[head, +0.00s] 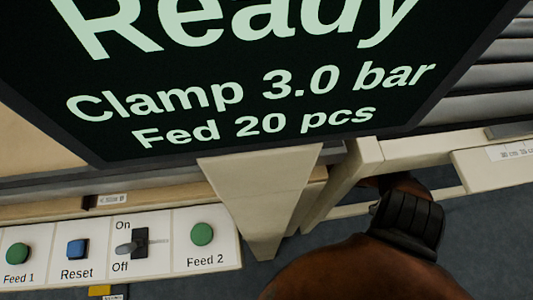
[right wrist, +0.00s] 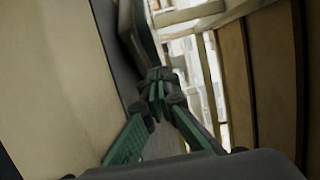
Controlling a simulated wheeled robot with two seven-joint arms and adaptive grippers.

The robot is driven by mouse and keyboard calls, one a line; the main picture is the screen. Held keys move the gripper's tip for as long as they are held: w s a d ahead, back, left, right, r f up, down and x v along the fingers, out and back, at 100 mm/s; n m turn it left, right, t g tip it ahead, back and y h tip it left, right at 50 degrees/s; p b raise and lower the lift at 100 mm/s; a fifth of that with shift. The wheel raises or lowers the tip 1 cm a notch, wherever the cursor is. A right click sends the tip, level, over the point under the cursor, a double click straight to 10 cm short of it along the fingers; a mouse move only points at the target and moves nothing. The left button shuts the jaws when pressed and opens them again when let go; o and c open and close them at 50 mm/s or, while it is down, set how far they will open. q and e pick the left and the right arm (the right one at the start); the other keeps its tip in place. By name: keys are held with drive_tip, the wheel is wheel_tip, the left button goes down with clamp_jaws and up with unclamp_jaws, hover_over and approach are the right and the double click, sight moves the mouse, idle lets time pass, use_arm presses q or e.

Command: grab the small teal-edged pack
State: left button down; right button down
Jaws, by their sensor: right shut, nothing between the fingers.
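My right gripper (right wrist: 157,88) shows in the right wrist view, with green-padded fingers shut together and nothing between them. Beyond it, through a gap between tan panels, are pale, blurred items (right wrist: 188,62) and a thin greenish strip (right wrist: 209,85). I cannot tell whether any of these is the small teal-edged pack. No such pack is clearly seen in the head view. My left gripper is in neither view.
A dark screen (head: 250,45) reading "Ready, Clamp 3.0 bar, Fed 20 pcs" fills the upper head view. Below it, a control panel (head: 110,225) has buttons and a switch. A tan panel (right wrist: 55,80) stands close left of the right gripper, brown panels (right wrist: 268,85) on its right.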

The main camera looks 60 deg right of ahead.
drive_tip(key=shift+x, duration=1.05)
drive_tip(key=shift+s+a+f, duration=0.1)
drive_tip(key=shift+s+a, duration=0.8)
drive_tip(key=shift+a, duration=0.05)
drive_tip(key=shift+s+a+b, duration=0.4)
drive_tip(key=shift+a, duration=0.2)
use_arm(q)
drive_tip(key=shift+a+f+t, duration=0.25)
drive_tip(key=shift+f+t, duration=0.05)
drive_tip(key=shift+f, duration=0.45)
